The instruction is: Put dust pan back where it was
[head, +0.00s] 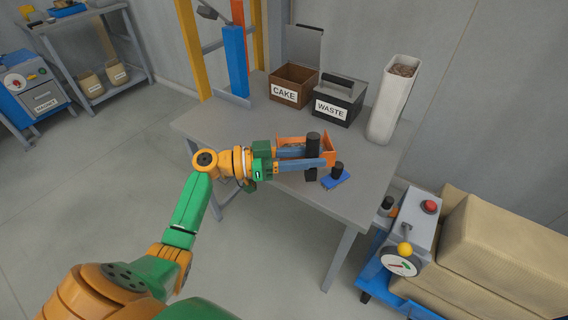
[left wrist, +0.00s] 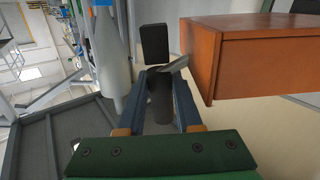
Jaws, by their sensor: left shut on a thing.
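The orange dust pan (head: 327,147) with a black handle is above the grey table, near its middle. My left gripper (head: 314,158) is shut on the black handle, which stands upright between the fingers. In the left wrist view the handle (left wrist: 160,100) sits between the two fingers (left wrist: 165,98), and the orange pan body (left wrist: 262,58) is to their right. Whether the pan touches the table is hard to tell. A blue brush (head: 337,181) with a black knob lies on the table just right of the gripper. My right gripper is not in view.
A brown CAKE box (head: 291,94), a black WASTE box (head: 331,110) and a tall white container (head: 388,110) stand along the table's back. A blue and yellow frame (head: 235,60) rises at the back left. A control box (head: 412,222) and tan sacks (head: 500,245) are at right.

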